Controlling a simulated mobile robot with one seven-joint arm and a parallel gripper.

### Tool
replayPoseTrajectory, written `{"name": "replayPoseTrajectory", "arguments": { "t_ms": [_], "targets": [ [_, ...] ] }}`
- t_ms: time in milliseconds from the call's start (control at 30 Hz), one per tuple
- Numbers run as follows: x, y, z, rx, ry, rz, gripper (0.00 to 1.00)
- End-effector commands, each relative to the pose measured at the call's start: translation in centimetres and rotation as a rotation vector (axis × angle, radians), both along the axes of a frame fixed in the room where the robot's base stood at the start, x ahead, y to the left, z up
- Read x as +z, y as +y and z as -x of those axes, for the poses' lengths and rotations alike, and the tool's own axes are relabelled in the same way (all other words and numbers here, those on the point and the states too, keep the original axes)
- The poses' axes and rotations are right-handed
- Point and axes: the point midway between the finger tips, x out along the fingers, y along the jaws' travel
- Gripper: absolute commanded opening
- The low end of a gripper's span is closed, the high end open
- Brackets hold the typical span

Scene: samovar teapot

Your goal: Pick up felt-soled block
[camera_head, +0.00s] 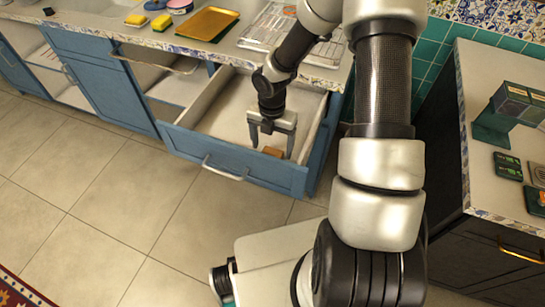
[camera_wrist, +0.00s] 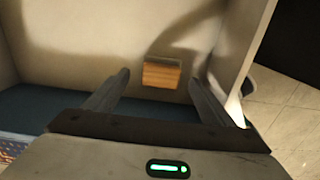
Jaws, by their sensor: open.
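The felt-soled block (camera_head: 272,152) is a small orange-brown wooden block inside the open blue drawer (camera_head: 236,170), near its front panel. In the wrist view the block (camera_wrist: 162,74) shows wood grain and lies ahead of and between my fingers. My gripper (camera_head: 271,150) points down into the drawer. It also shows in the wrist view (camera_wrist: 158,88), with its fingers spread apart and nothing between their tips that I can see held. Whether a finger touches the block cannot be told. The block's underside is hidden.
The drawer walls surround my gripper closely, with the right wall (camera_wrist: 243,50) near one finger. A counter above holds a yellow tray (camera_head: 207,23) and sponges (camera_head: 161,22). Another counter (camera_head: 490,80) stands at the right.

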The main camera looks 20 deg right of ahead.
Motion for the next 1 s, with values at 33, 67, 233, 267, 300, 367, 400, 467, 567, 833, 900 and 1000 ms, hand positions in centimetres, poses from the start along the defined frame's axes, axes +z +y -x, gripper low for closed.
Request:
{"name": "replayPoseTrajectory", "arguments": {
  "t_ms": [33, 67, 233, 267, 300, 367, 400, 467, 567, 833, 900, 1000],
  "targets": [
    [-1.3, 0.0, 0.2, 0.002, 0.003, -0.001, 0.77],
    [-1.8, 0.0, 0.3, 0.002, 0.004, 0.0, 0.77],
    [-3.6, 0.0, 0.2, 0.0, 0.002, 0.0, 0.77],
    [-3.7, -0.1, 0.2, 0.0, 0.001, 0.0, 0.77],
    [-3.7, -0.1, 0.2, 0.0, 0.001, -0.001, 0.77],
    [-3.6, -0.1, 0.2, 0.0, 0.001, -0.001, 0.77],
    [-3.6, -0.1, 0.2, 0.0, 0.001, -0.001, 0.77],
    [-3.6, -0.1, 0.2, 0.0, 0.001, -0.001, 0.75],
    [-3.6, -0.1, 0.2, 0.0, 0.001, -0.001, 0.58],
    [-3.6, -0.1, 0.2, 0.0, 0.001, -0.001, 0.32],
    [-3.6, -0.1, 0.2, 0.0, 0.001, -0.001, 0.32],
    [-3.1, -0.1, 0.1, -0.001, -0.001, -0.001, 0.32]
  ]
}}
